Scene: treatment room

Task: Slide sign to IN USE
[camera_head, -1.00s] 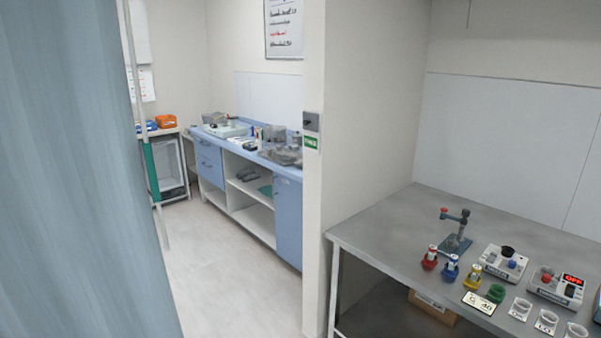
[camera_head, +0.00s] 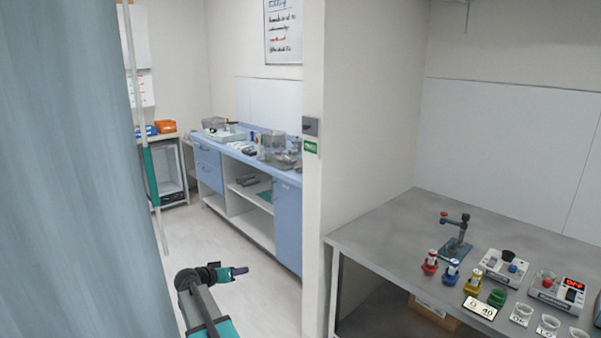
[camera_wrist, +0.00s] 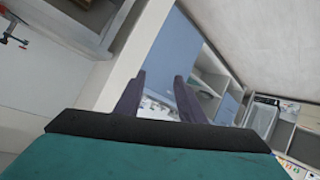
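A small sign sits on the end face of the wall partition in the head view. It has a grey upper part (camera_head: 310,126) and a green label (camera_head: 310,147) with pale lettering too small to read. My gripper (camera_head: 238,271) is low in the head view, left of and below the sign, well apart from it. In the wrist view, the two dark fingers of my gripper (camera_wrist: 158,95) stand apart with nothing between them. I cannot make out the sign in the wrist view.
A blue-grey curtain (camera_head: 75,170) fills the left side. A grey bench (camera_head: 395,225) at right holds jars, cups and small devices. A blue-fronted counter (camera_head: 288,215) stands beyond the partition (camera_head: 313,230). The floor (camera_head: 225,245) between curtain and partition is open.

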